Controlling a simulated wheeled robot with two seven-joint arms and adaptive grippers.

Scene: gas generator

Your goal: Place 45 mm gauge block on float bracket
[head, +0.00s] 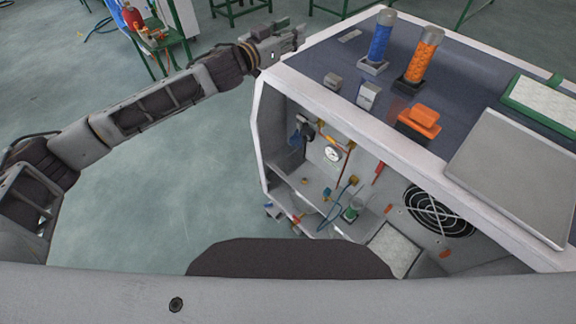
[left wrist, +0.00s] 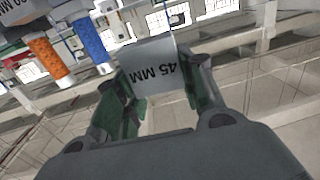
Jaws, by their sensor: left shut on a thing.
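The 45 mm gauge block (left wrist: 154,66) is a grey block with "45 MM" printed on its face, upside down in the left wrist view. My left gripper (left wrist: 162,84) is shut on it, with green-padded fingers on both sides. In the head view my left gripper (head: 290,38) is at the upper left corner of the white generator cabinet (head: 262,130); the block is hard to make out there. I cannot pick out the float bracket with certainty among the small fittings inside the open cabinet. My right gripper is not in view.
On the cabinet's dark top are two small grey blocks (head: 333,81) (head: 368,95), a blue-filled cylinder (head: 381,42), an orange-filled cylinder (head: 422,55) and an orange item (head: 419,120). The open bay holds a round dial (head: 332,154), tubing and a fan grille (head: 440,211).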

